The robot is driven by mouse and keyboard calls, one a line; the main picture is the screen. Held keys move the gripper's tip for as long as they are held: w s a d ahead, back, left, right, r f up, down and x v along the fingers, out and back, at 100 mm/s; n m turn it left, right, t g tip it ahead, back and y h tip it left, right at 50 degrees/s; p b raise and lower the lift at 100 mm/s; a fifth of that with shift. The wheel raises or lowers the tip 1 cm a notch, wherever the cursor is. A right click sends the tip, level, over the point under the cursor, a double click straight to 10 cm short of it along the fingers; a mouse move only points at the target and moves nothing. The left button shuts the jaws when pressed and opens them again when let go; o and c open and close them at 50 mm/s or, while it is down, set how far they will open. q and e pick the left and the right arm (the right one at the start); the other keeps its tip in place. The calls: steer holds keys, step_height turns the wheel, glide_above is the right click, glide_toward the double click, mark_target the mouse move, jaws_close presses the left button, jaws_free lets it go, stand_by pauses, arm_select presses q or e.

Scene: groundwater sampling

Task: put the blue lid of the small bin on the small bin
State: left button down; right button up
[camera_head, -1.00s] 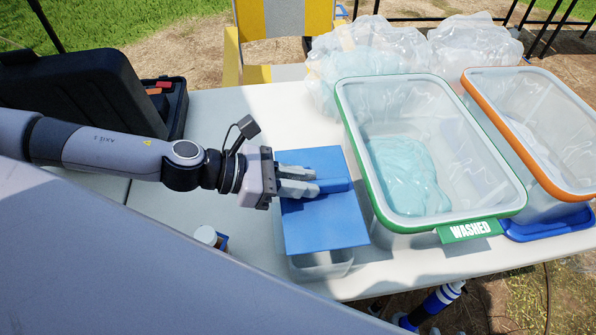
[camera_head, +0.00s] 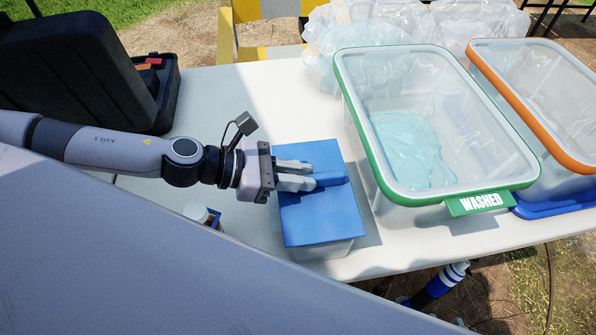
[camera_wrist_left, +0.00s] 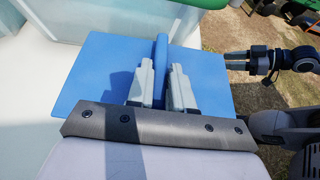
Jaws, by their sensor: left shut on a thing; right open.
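The blue lid (camera_head: 322,218) lies flat over the small clear bin (camera_head: 325,251), whose lower front wall shows beneath the lid's near edge. The lid covers the bin's opening; whether it touches the rim all round cannot be told. My left gripper (camera_head: 312,184) is shut on the lid's raised blue handle. In the left wrist view the lid (camera_wrist_left: 95,75) spreads out beyond the left fingers, with the handle between them. My right gripper (camera_wrist_left: 232,62) is open and empty at the right of the left wrist view, off the table's edge.
The green-rimmed bin marked WASHED (camera_head: 482,203) stands close to the right of the small bin. An orange-rimmed bin (camera_head: 530,110) is farther right. A small bottle (camera_head: 196,213) stands left of the small bin. A black case (camera_head: 70,75) is at the back left. White table (camera_head: 235,95) is clear behind.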

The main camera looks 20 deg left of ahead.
arm_select(q)
steer(key=shift+p, duration=0.45)
stand_by(0.6)
steer(key=shift+f+b, duration=1)
steer(key=shift+f, duration=0.25)
stand_by(0.4)
steer(key=c, duration=0.9)
jaws_free()
steer(key=shift+a, duration=0.1)
